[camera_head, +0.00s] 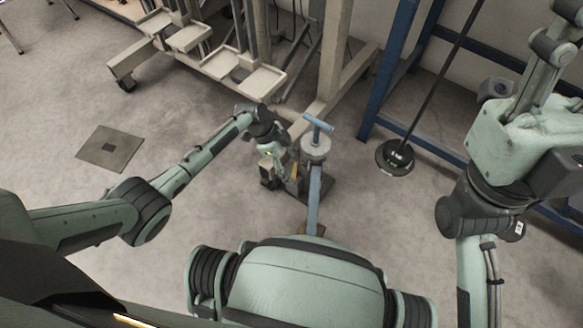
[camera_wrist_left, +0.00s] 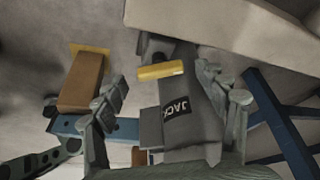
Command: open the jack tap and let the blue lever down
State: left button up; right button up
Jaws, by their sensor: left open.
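The grey jack (camera_wrist_left: 178,118), labelled JACK, lies between the spread fingers of my left gripper (camera_wrist_left: 165,98) in the left wrist view. A yellow tap (camera_wrist_left: 160,71) sticks out across the jack just past the fingertips. I cannot tell whether either finger touches the jack. In the head view my left gripper (camera_head: 278,172) is low beside the jack stand, largely hidden by its own wrist. A blue lever (camera_head: 314,195) with a blue crossbar handle (camera_head: 318,123) stands just right of it. A blue bar (camera_wrist_left: 72,126) crosses behind the left finger in the wrist view. My right gripper is out of view.
A brown block with a yellow edge (camera_wrist_left: 82,82) is left of the jack. A weight disc with a rod (camera_head: 395,158) and a blue rack (camera_head: 383,80) stand at right. Pale wheeled frames (camera_head: 215,60) stand behind. The floor at left is clear around a flat plate (camera_head: 110,150).

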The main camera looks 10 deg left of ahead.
pick_arm(q)
jog(key=shift+d+f, duration=0.25)
jog(key=shift+f, duration=0.25)
jog(key=shift+c, duration=0.2)
